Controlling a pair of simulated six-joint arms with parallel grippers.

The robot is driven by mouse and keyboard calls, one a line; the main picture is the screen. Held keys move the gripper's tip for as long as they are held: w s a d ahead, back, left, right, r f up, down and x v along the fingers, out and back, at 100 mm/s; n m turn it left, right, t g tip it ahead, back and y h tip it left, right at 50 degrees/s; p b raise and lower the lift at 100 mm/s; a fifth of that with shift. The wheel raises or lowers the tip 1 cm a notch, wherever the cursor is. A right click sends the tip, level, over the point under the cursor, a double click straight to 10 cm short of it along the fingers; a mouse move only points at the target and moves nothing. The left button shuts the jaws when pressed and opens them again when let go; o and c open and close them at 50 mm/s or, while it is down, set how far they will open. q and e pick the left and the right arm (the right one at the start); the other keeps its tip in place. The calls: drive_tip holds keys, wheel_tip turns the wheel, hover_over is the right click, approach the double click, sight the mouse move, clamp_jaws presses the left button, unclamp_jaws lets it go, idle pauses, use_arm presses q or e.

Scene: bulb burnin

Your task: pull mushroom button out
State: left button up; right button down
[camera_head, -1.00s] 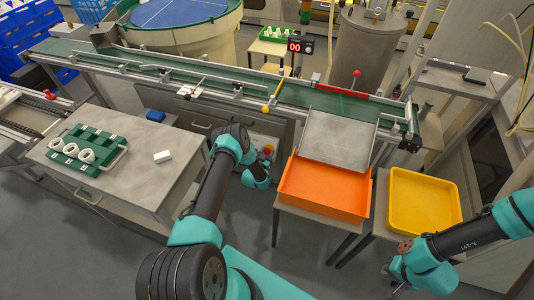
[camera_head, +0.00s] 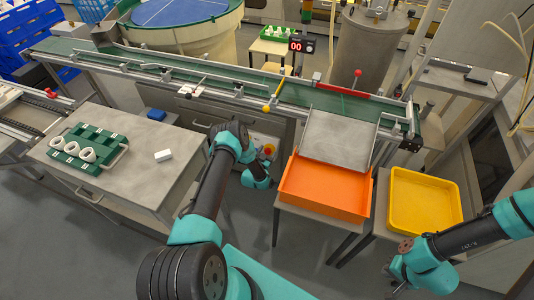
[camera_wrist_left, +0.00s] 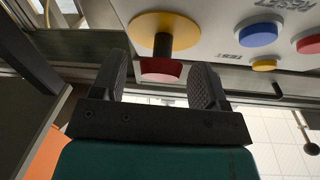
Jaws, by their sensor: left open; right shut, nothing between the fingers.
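The red mushroom button (camera_wrist_left: 161,69) shows in the left wrist view on a dark stem, in front of a round yellow plate (camera_wrist_left: 166,24) on a pale panel. In the head view the button (camera_head: 268,149) is small, beside my left gripper (camera_head: 262,163). In the left wrist view my left gripper (camera_wrist_left: 160,76) is open, with one black finger on each side of the red cap. Gaps show between the cap and both fingers. My right gripper (camera_head: 394,282) is low at the right in the head view, away from the panel, and small in the picture.
The panel also carries a blue button (camera_wrist_left: 257,34), a red button (camera_wrist_left: 310,44) and a small yellow one (camera_wrist_left: 264,65). An orange tray (camera_head: 325,188) stands right of the left gripper, and a yellow tray (camera_head: 425,201) farther right. The conveyor (camera_head: 230,83) runs behind.

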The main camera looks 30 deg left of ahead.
use_arm(q)
drive_tip(key=shift+s, duration=0.1)
drive_tip(key=s+d, duration=0.1)
drive_tip(key=s, duration=1.6)
drive_tip(key=shift+d, duration=0.3)
drive_tip(key=shift+r, duration=0.1)
